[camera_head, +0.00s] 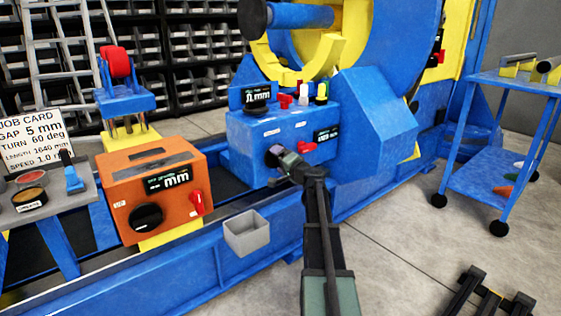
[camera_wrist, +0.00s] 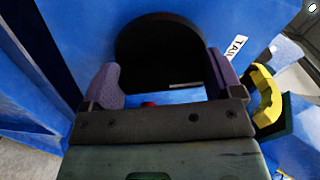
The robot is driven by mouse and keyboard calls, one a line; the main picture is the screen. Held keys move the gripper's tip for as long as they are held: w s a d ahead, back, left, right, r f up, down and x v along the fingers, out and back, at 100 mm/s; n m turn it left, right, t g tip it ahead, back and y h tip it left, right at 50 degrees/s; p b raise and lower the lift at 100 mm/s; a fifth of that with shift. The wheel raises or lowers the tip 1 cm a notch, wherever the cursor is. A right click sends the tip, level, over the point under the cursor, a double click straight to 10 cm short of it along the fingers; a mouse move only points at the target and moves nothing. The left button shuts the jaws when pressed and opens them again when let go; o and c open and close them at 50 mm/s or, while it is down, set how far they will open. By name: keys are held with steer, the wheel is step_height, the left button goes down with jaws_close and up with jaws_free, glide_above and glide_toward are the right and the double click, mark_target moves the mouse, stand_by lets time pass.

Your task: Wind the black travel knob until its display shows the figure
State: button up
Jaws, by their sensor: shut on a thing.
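My gripper (camera_head: 279,160) is at the front face of a blue control box (camera_head: 245,140). In the wrist view its two purple-padded fingers (camera_wrist: 164,84) are shut on a round black knob (camera_wrist: 165,48), one pad on each side. A second display (camera_head: 328,134) on the front is too small to read. The job card (camera_head: 35,143) lists gap 5 mm and turn 60 deg.
An orange box (camera_head: 120,177) with its own black knob (camera_head: 147,217), mm display and red lever (camera_head: 197,202) stands left. Another red lever (camera_head: 304,147) is just right of my gripper. A grey bin (camera_head: 247,233) hangs below. A blue trolley (camera_head: 505,150) stands right.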

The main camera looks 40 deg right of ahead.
steer(key=m, duration=0.2)
steer(key=a+m, duration=0.1)
steer(key=m, duration=0.1)
steer(key=shift+w+r+m, duration=0.1)
steer(key=shift+m, duration=0.2)
steer(key=shift+d, duration=0.2)
stand_by(1.4)
steer(key=o, duration=0.7)
steer(key=s, duration=1)
steer(key=shift+s, duration=0.4)
steer(key=shift+c, duration=0.2)
